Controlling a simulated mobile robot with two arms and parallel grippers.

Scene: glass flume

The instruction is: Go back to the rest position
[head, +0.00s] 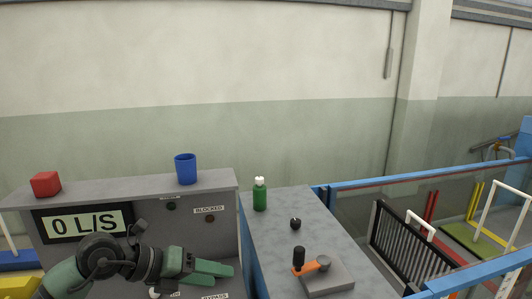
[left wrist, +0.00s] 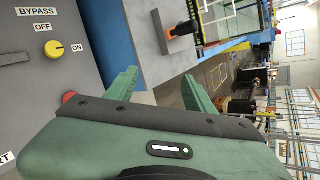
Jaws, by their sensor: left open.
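My left gripper (head: 212,270) is in front of the grey control panel (head: 222,238) in the head view, its green fingers pointing right. In the left wrist view its two green fingers (left wrist: 160,92) are spread apart with nothing between them. A yellow knob (left wrist: 54,48) marked OFF and ON is on the panel to the left of the fingers. A red button (left wrist: 69,97) is partly hidden behind the gripper body. My right gripper does not show in either view.
A red block (head: 45,184) and a blue cup (head: 185,169) stand on the panel's top. The blue-railed glass flume (head: 410,215) is at the right.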

